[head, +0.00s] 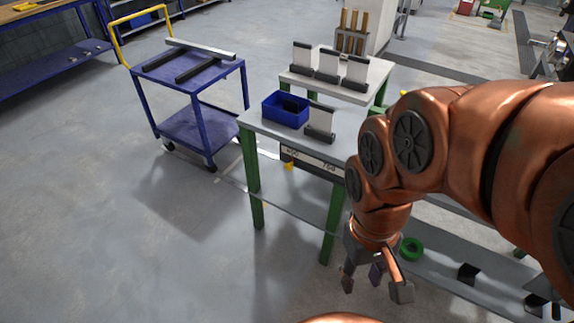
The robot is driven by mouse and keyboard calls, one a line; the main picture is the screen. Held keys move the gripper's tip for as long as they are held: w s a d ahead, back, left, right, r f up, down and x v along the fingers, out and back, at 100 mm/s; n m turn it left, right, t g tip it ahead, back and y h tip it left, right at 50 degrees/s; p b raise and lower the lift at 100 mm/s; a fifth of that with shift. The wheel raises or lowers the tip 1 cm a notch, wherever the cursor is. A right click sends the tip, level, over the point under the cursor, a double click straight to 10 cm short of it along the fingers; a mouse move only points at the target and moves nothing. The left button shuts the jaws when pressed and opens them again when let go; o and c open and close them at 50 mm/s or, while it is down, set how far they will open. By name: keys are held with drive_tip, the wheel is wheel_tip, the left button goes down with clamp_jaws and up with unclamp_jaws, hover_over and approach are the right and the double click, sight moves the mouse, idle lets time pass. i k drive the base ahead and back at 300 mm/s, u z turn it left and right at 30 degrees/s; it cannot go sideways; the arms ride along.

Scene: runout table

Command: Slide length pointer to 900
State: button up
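A small yellow pointer (288,166) sits at the lower edge of a pale scale strip (312,160) on the front of the runout table (262,127). The strip carries dark numbers; one looks like 700, another near the pointer is too small to read surely. My arm covers the strip's right end, and no 900 mark shows. My gripper (376,284) hangs in front of the table, lower and to the right of the pointer and clear of it. Its fingers point down, spread apart and empty.
A blue bin (286,109) and a card holder (320,124) stand on the tabletop. A second table (350,87) behind bears several similar holders. A blue trolley (190,80) with metal bars stands at the left. A green ring (412,248) lies beyond my gripper. The front-left floor is clear.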

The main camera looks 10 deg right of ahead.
sight(289, 167)
drive_tip(key=u, duration=0.2)
drive_tip(key=k, duration=0.2)
drive_tip(key=u, duration=1.25)
drive_tip(key=i, duration=0.5)
